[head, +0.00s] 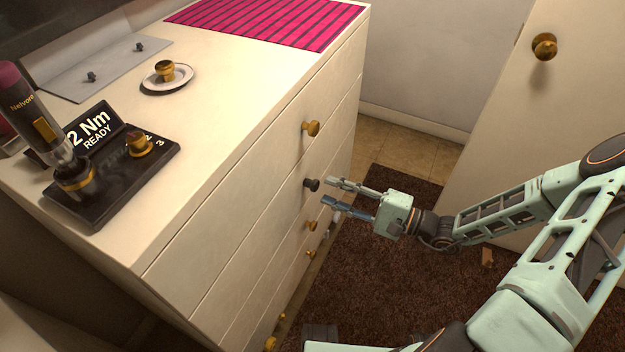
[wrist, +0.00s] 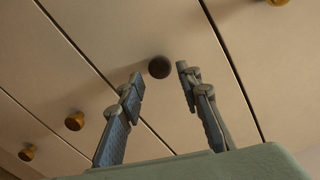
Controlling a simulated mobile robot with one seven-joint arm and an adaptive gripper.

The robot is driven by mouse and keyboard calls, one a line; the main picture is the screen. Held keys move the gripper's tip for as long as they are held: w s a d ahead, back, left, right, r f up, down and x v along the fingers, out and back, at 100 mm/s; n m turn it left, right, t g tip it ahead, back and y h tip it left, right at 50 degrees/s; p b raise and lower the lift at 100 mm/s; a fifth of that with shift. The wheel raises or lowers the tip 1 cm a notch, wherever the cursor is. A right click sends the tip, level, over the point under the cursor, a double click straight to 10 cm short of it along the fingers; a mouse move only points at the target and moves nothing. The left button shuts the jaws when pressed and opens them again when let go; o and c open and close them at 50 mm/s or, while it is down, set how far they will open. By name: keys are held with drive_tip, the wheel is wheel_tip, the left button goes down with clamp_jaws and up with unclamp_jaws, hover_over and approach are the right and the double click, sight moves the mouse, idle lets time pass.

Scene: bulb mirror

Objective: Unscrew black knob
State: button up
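The black knob (head: 311,185) sits on the front of a drawer of the white dresser (head: 190,270). In the wrist view the black knob (wrist: 159,67) shows as a dark round shape just beyond the fingertips, between their lines. My gripper (head: 333,193) is open and empty, its two fingers pointing at the dresser front. In the head view the fingertips are close to the knob, with a small gap. In the wrist view my gripper (wrist: 160,82) has its fingers apart on either side of the knob's line, not around it.
Brass knobs (head: 311,129) sit on the other drawers. On the dresser top are a white saucer (head: 148,88) with a brass knob, a black stand (head: 100,213) with a screwdriver-like tool, a grey plate (head: 70,88) and a pink striped mat (head: 215,14). A door (head: 562,95) stands at right.

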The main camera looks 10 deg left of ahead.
sight(318, 187)
drive_tip(key=m+p, duration=0.1)
drive_tip(key=m, duration=0.1)
drive_tip(key=shift+r+m, duration=0.1)
drive_tip(key=shift+m, duration=0.3)
drive_tip(key=shift+m+p, duration=0.6)
drive_tip(key=shift+m, duration=0.6)
drive_tip(key=m+p, duration=0.1)
drive_tip(key=m, duration=0.2)
drive_tip(key=shift+m, duration=0.3)
drive_tip(key=m+p, duration=0.1)
drive_tip(key=m, duration=0.3)
drive_tip(key=shift+p, duration=0.4)
drive_tip(key=m+p, duration=0.1)
drive_tip(key=m, duration=0.5)
drive_tip(key=shift+s, duration=0.1)
drive_tip(key=shift+a, duration=0.15)
drive_tip(key=shift+x, duration=1.45)
